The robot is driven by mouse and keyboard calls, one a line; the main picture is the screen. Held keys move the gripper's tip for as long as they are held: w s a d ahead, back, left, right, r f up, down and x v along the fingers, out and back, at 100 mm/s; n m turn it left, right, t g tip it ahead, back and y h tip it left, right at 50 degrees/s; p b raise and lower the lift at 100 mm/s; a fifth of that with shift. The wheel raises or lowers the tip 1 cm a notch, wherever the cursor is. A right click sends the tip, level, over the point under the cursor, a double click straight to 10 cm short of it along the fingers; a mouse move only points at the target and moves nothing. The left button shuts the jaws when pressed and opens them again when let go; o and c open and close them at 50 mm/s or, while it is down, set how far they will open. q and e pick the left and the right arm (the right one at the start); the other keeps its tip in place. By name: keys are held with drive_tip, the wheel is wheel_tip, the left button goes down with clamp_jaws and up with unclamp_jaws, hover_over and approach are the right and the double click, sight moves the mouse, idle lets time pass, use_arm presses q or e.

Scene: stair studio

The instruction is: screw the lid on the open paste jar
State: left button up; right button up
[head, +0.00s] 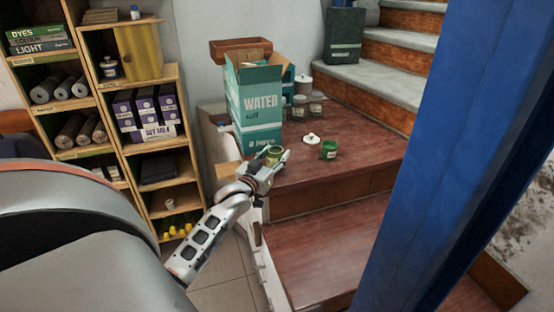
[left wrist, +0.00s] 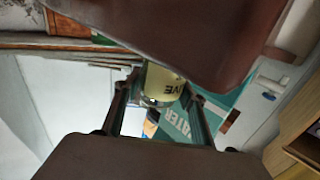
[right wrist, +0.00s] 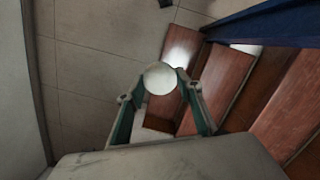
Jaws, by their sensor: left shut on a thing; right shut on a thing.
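My left gripper (head: 268,168) is shut on a small green jar (head: 274,154) with a pale label, close to the left edge of the wooden landing. In the left wrist view the jar (left wrist: 163,83) sits between the fingers (left wrist: 160,100); its label ends in "IVE". Whether its mouth is open is too small to tell. My right gripper (right wrist: 160,92) shows only in its own wrist view, shut on a round white lid (right wrist: 160,77) above the floor and steps. Another green jar (head: 329,149) stands on the landing, beside a white knobbed lid (head: 312,139).
A teal box marked WATER (head: 257,104) and several small jars (head: 307,108) stand behind. A blue post (head: 455,140) rises at the right. Shelves (head: 165,150) stand at the left. The front of the landing (head: 350,172) and lower step (head: 330,245) are clear.

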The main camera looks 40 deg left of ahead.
use_arm(q)
drive_tip(key=shift+f, duration=0.45)
use_arm(e)
drive_tip(key=shift+f, duration=0.4)
use_arm(q)
drive_tip(key=shift+r, duration=0.1)
use_arm(e)
drive_tip(key=shift+r, duration=0.1)
use_arm(q)
drive_tip(key=o, duration=1.6)
drive_tip(key=shift+f, duration=0.25)
drive_tip(key=shift+r, duration=0.1)
